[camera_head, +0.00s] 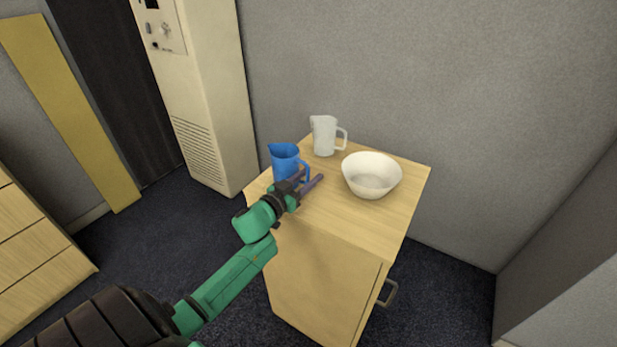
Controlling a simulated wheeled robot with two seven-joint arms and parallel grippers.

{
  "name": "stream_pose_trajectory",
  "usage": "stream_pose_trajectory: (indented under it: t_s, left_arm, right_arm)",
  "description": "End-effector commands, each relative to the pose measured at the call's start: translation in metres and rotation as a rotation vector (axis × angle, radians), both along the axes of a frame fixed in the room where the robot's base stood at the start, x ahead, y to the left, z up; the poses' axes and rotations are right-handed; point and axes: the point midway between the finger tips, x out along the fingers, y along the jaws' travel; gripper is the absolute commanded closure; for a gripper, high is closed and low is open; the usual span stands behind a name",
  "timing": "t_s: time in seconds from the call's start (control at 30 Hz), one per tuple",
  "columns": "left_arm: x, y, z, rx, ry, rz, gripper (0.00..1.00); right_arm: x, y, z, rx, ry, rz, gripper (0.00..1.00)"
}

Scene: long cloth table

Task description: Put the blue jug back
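The blue jug (284,162) stands upright near the left edge of a small wooden cabinet top, with its handle on the right side. My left gripper (311,177) reaches in from the lower left, at the near right side of the jug, close to the handle. Its two fingers are apart, with no object clearly held between them. The fingers and wrist hide the lower part of the jug and handle, so I cannot tell whether they touch. My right gripper is not in view.
The wooden cabinet (345,222) also bears a white jug (323,137) behind the blue one and a white bowl (371,176) to the right. A grey wall stands behind it. The front part of the top is clear. A tall beige unit (205,95) stands left.

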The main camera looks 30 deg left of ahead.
Motion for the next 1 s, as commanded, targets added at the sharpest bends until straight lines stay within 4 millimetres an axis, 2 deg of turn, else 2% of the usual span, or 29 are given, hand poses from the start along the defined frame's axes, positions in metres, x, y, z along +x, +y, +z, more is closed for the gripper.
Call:
stream_pose_trajectory:
  t_s: [0.17,0.27,0.8,1.0]
  left_arm:
    - [0.0,0.0,0.004,0.0,-0.001,0.0,0.57]
    - [-0.008,0.001,0.002,-0.001,0.001,0.0,0.57]
    - [-0.111,0.011,0.002,-0.001,0.002,0.001,0.57]
    - [-0.12,0.012,0.005,0.001,-0.001,0.001,0.57]
  right_arm:
    - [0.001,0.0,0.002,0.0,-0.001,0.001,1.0]
    - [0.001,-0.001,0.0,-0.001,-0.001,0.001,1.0]
    - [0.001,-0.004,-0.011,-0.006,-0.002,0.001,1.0]
    - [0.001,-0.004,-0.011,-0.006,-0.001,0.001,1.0]
